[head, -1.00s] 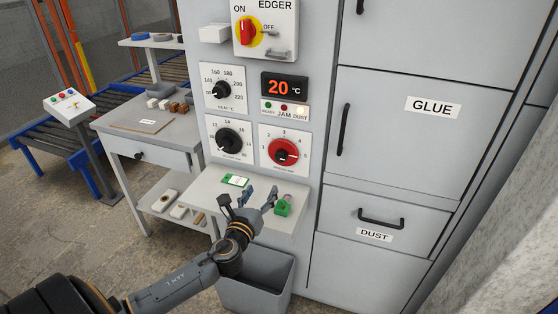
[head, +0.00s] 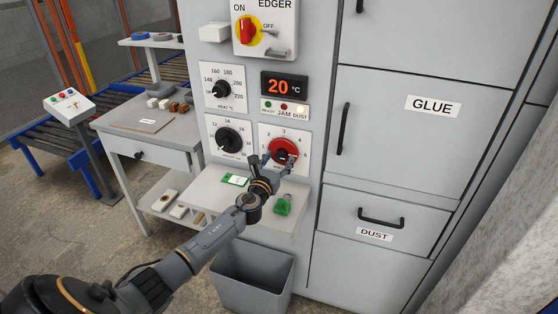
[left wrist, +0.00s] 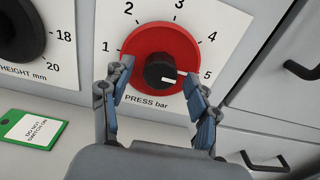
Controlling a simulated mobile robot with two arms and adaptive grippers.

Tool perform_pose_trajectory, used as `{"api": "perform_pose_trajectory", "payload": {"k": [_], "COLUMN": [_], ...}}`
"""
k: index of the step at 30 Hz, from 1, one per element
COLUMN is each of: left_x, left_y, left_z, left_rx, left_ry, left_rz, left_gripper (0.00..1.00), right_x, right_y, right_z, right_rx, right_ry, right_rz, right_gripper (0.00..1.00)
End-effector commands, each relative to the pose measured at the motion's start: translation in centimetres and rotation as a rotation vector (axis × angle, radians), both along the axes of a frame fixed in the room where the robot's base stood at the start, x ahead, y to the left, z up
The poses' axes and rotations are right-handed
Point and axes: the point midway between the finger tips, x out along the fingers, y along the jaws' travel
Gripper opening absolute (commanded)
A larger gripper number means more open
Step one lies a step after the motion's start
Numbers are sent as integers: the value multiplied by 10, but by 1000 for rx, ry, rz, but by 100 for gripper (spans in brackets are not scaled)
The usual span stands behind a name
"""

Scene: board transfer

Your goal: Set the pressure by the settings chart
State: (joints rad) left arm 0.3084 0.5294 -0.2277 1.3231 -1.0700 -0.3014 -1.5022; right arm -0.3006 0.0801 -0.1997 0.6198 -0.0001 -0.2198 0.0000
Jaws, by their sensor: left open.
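The pressure dial (head: 284,150), a red disc with a black centre knob, is on the grey machine front. In the left wrist view the dial (left wrist: 139,44) reads "PRESS bar", and the white mark on its black knob (left wrist: 160,68) points right, towards the 5. My left gripper (head: 272,162) is open just in front of the dial. In the left wrist view the fingers of this gripper (left wrist: 160,82) stand on either side of the knob. I cannot tell whether they touch it. No readable settings chart shows. My right gripper is not in view.
The height dial (head: 229,139) and heat dial (head: 222,89) are nearby. Below, a shelf (head: 205,190) holds a green padlock (head: 283,206) and a "DO NOT SWITCH ON" tag (head: 236,180). A grey bin (head: 252,280) stands underneath. The display (head: 284,87) reads 20 °C.

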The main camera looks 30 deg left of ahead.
Motion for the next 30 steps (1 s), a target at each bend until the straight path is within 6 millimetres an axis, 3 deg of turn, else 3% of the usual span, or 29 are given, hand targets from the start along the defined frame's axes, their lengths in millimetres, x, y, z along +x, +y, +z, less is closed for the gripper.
{"api": "perform_pose_trajectory", "payload": {"k": [11, 12, 20, 30], "left_x": [7, 7, 7, 7], "left_y": [1, 1, 1, 1], "left_z": [0, 0, 0, 0], "left_rx": [-1, -1, -1, -46], "left_ry": [1, 1, 1, -11], "left_rz": [0, 0, 0, 0], "left_gripper": [60, 58, 5, 5], "right_x": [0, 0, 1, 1], "right_y": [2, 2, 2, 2], "right_z": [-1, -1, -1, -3], "right_rx": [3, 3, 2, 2], "right_ry": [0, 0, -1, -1], "right_rz": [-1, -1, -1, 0], "right_gripper": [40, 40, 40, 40]}}
